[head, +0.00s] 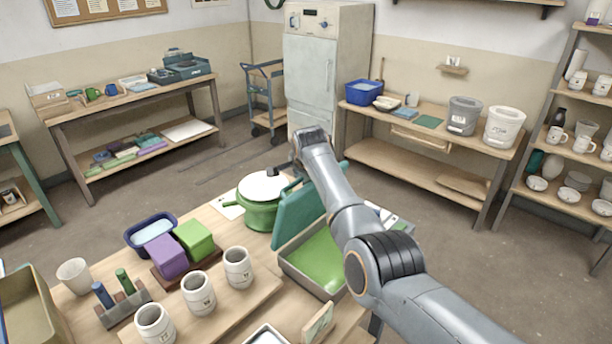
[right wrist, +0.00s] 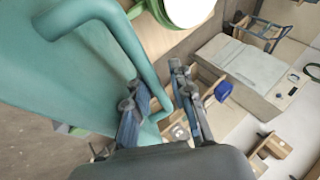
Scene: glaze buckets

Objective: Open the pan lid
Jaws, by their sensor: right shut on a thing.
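The pan (head: 287,266) is a grey rectangular tray with a green inside, on the near table. Its teal lid (head: 299,216) stands steeply raised at the pan's far left edge, so the green inside shows. In the right wrist view the lid (right wrist: 60,75) fills the left side, with a bent teal handle (right wrist: 122,38) on it. My right gripper (right wrist: 160,106) is shut on this handle, its dark fingers on either side of the bar. In the head view my right arm hides part of the lid and pan, and the fingers are hard to make out. My left gripper is not in view.
A green pot (head: 258,216) with a white lid stands close behind the teal lid. Several cups (head: 198,293), a purple block (head: 167,256) and a green block (head: 195,239) stand to the left. The floor beyond the table is clear.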

